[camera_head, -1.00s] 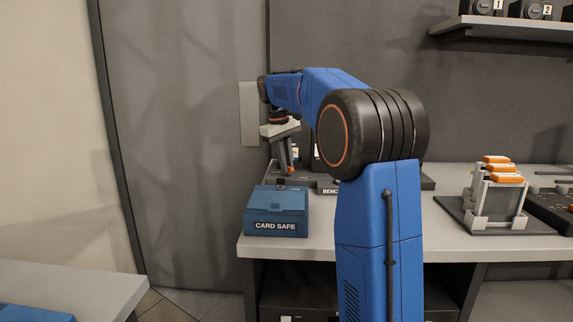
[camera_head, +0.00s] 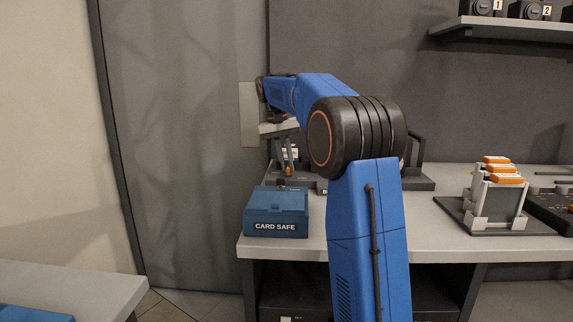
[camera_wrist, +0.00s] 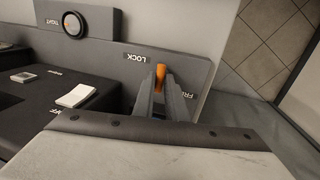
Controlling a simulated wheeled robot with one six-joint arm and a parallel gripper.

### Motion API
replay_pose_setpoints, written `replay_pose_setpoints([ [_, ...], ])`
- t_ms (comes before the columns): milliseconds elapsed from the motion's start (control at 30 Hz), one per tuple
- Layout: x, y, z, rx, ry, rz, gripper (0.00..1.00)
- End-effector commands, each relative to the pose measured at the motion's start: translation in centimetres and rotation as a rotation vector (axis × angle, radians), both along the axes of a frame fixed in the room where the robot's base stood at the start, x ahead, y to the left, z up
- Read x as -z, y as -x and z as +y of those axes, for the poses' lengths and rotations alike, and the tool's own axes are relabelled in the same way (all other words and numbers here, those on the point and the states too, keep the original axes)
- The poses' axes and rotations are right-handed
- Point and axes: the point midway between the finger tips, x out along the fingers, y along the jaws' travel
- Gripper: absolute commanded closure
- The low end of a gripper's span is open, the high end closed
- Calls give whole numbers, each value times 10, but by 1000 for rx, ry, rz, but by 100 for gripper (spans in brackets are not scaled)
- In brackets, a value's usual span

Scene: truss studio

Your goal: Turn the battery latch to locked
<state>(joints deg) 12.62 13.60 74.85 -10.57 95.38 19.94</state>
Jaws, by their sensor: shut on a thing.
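The battery latch (camera_wrist: 161,74) is an orange lever on a grey plate at the bench unit in the wrist view. Its visible end stands between the LOCK label on its left and the partly hidden FREE label on its right. My gripper (camera_wrist: 163,92) is shut on the latch, its two grey fingers on either side of it. The fingers hide the rest of the lever. In the head view my gripper (camera_head: 286,160) reaches down behind the blue card safe, with a small bit of orange at its tips.
The blue CARD SAFE box (camera_head: 276,212) stands on the bench just in front of my gripper. A rack (camera_head: 495,198) with orange-topped pieces stands to the right. A round knob (camera_wrist: 73,25) marked TIGHT is left of the latch. Tiled floor lies beyond the bench edge.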

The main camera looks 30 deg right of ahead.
Motion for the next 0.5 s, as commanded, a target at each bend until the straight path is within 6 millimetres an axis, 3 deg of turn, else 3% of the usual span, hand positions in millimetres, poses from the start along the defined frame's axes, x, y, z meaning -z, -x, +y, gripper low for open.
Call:
replay_pose_setpoints([
  [500, 0, 0, -2, 33, 2, 1, 100],
])
